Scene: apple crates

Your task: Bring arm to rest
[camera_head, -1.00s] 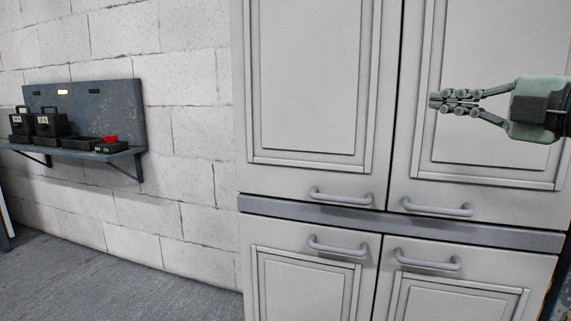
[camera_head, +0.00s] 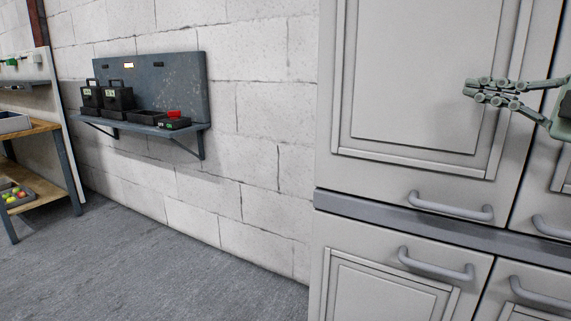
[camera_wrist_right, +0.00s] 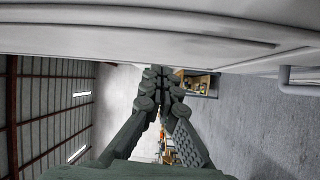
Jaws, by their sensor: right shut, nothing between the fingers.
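My right gripper (camera_head: 466,90) comes in from the right edge of the head view, in front of the upper cabinet doors. Its fingers are shut with nothing between them and point left. In the right wrist view the gripper (camera_wrist_right: 158,72) shows its fingers together, with the pale cabinet face (camera_wrist_right: 120,35) running close alongside. I cannot tell the exact gap to the cabinet. My left gripper is in neither view.
A grey cabinet (camera_head: 335,215) with protruding handles (camera_head: 450,206) fills the right. A wall shelf (camera_head: 190,131) holds black boxes (camera_head: 118,97). A workbench (camera_head: 50,126) at far left has a crate of fruit (camera_head: 14,197) on its lower board. The grey floor (camera_head: 150,260) between is clear.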

